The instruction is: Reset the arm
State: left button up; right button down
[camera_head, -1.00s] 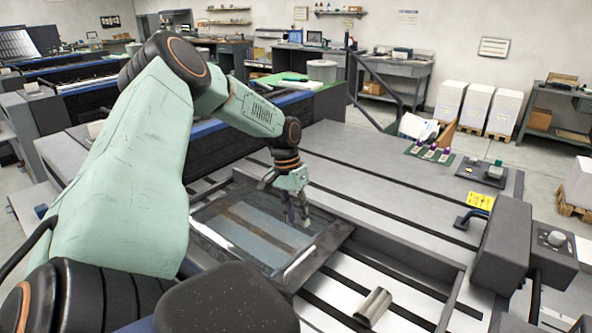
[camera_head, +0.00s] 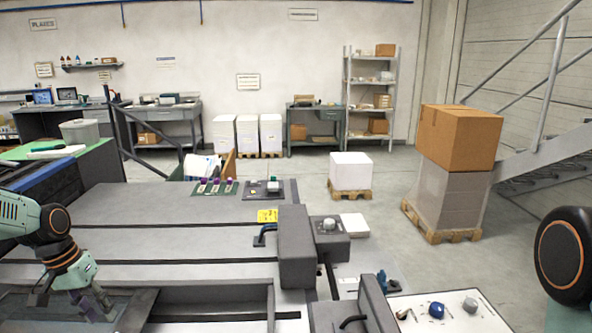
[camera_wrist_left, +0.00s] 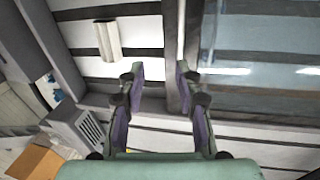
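My left arm comes in from the left edge of the head view, pale green with black joints. Its left gripper (camera_head: 92,303) hangs low over the press bed at the lower left. In the left wrist view the same gripper (camera_wrist_left: 160,70) has its two purple-and-black fingers apart with nothing between them. Below them are a dark bar and pale slats, with a glass-like panel (camera_wrist_left: 265,60) to the right. A rounded pale metal piece (camera_wrist_left: 108,40) lies on the slats to the left. A black joint of my right arm shows at the right edge of the head view; its gripper is out of frame.
The grey press bed (camera_head: 150,210) fills the lower left, with a raised grey block (camera_head: 296,245) at its right end. A white-topped surface (camera_head: 450,315) with small parts is at the lower right. Pallets with a cardboard box (camera_head: 458,137) stand beyond open floor.

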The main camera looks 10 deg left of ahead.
pick_arm(q)
jog(key=s+d+f, duration=0.2)
jog(key=d+f, duration=0.2)
jog(key=d, duration=0.3)
jog(key=s+d+f+m, duration=0.1)
jog(key=s+d+f, duration=0.2)
jog(key=d+f, duration=0.3)
jog(key=s+d+f, duration=0.2)
jog(key=d+f, duration=0.1)
jog(key=d, duration=0.6)
jog(key=s+d+f+m+g+y, duration=0.1)
jog(key=s+d+f, duration=0.15)
jog(key=s, duration=0.75)
jog(key=s+d+f+y, duration=0.1)
jog(key=s+d, duration=0.3)
jog(key=s, duration=0.7)
notch_tip(320, 180, down, 18)
jog(key=b, duration=1.8)
jog(key=shift+w+a+r, duration=0.15)
jog(key=shift+w+a, duration=0.05)
jog(key=shift+s, duration=0.15)
